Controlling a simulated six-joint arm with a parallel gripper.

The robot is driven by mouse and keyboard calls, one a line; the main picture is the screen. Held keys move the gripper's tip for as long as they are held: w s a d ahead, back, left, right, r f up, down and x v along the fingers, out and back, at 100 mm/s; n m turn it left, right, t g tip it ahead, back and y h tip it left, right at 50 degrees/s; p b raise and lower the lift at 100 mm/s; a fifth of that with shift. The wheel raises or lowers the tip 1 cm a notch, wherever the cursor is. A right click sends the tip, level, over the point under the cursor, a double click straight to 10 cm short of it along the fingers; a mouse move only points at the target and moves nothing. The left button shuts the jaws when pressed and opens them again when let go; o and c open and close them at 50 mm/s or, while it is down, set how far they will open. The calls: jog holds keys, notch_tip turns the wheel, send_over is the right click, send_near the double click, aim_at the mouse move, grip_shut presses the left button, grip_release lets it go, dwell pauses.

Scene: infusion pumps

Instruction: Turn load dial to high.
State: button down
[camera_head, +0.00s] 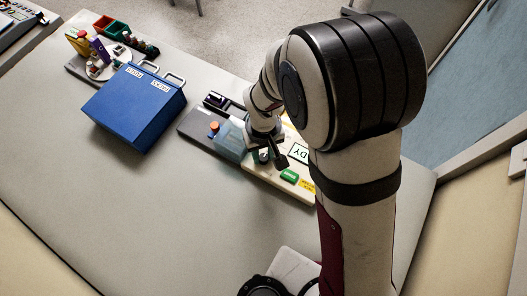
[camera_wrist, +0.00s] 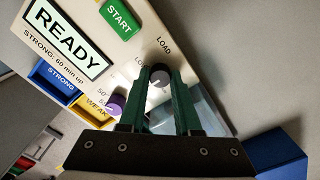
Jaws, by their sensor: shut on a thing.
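The load dial (camera_wrist: 160,76) is a dark round knob under the printed word LOAD in the wrist view. My gripper (camera_wrist: 161,82) has its green fingers on either side of the knob and is shut on it. Part of a label starting with L shows left of the knob; the rest is covered, as is any HIGH marking. In the head view my gripper (camera_head: 266,156) reaches down to the cream control panel (camera_head: 262,176), and the dial is hard to make out there.
A green START button (camera_wrist: 119,18), READY display (camera_wrist: 66,38) and purple dial (camera_wrist: 116,104) are close by. Blue STRONG and yellow WEAK panels lie at left. A blue box (camera_head: 133,108) stands left of the machine. The front table (camera_head: 130,215) is clear.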

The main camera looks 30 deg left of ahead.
aim_at(264, 157)
dwell(0.4)
jog(key=c, duration=0.6)
grip_release()
notch_tip(264, 157, up, 16)
jog(key=shift+d, duration=0.1)
